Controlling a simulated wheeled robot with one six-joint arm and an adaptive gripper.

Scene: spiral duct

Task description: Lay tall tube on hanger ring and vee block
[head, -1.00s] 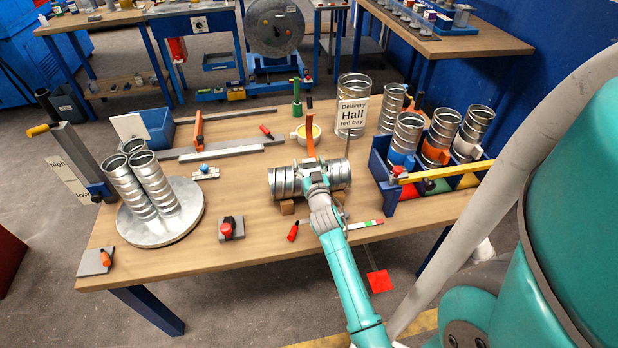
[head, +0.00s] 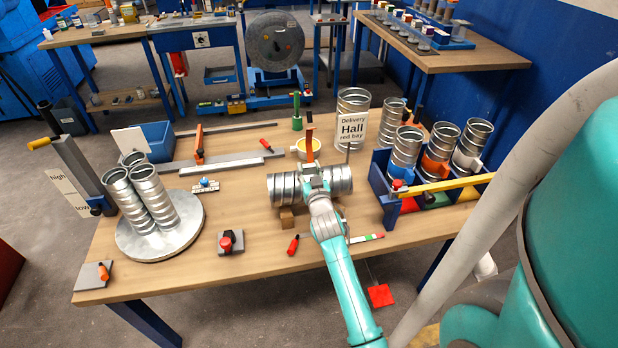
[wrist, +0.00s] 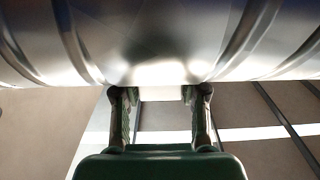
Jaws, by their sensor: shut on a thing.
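A ribbed, shiny metal tube (head: 284,188) lies level, left to right, over the middle of the wooden bench in the head view. My gripper (head: 318,188) is shut on its middle from the front and hides that part. In the wrist view the tube (wrist: 150,45) fills the top, with my gripper's two fingers (wrist: 160,108) reaching up to it. A wooden block (head: 287,218), perhaps part of the vee block, shows below the tube's left half; the tube looks slightly above it. An orange upright piece (head: 309,145) stands behind the tube. I cannot make out the hanger ring clearly.
Three upright tubes (head: 140,200) stand on a round metal plate (head: 185,235) at left. A blue bin (head: 392,212) with several tubes stands at right. A large duct labelled Delivery Hall (head: 352,103) stands behind. A red button box (head: 229,241) sits front left.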

